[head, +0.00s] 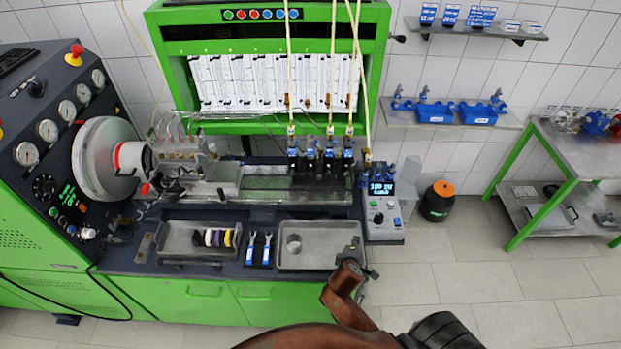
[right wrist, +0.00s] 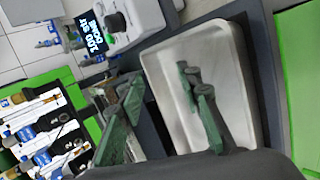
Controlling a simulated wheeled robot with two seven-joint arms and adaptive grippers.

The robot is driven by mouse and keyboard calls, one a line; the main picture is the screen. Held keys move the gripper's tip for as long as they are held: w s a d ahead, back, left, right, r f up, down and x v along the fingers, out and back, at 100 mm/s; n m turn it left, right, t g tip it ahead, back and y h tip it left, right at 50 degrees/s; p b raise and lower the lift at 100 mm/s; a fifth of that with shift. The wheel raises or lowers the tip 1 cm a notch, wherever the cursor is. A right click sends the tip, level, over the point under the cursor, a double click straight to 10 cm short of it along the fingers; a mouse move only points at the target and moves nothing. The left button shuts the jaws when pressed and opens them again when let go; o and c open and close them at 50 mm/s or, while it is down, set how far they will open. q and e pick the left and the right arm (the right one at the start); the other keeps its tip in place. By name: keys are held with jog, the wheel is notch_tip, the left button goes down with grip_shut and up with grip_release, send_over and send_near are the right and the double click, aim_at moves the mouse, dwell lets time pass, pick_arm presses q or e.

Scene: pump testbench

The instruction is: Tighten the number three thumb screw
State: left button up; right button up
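A row of injectors (head: 320,160) with blue and black bodies stands on the testbench in the head view, with pale hoses rising from several of them. They also show at the left of the right wrist view (right wrist: 45,135). My left gripper is not in view.
A control box (head: 384,217) with a lit display stands right of the injectors. A second tray (head: 178,250) holds coloured rings, with two blue-handled tools (head: 258,248) beside it. A machine with gauges (head: 55,150) stands at left.

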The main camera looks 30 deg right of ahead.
jog(key=w+a+r+n+t+h, duration=0.1)
jog(key=w+r+n+t+h, duration=0.1)
jog(key=w+r+n, duration=0.4)
jog(key=w+r+n+t+h, duration=0.1)
jog(key=w+r+n+t, duration=0.2)
jog(key=w, duration=0.5)
jog(key=n+t, duration=0.4)
jog(key=n, duration=0.5)
send_near(310, 174)
jog(key=shift+g+y, duration=0.3)
jog(key=x, duration=0.5)
jog(key=p+x, duration=0.1)
jog(key=x, duration=0.2)
jog(key=shift+s+d+r, duration=0.1)
jog(key=shift+d+r, duration=0.05)
jog(key=shift+r, duration=0.15)
grip_shut()
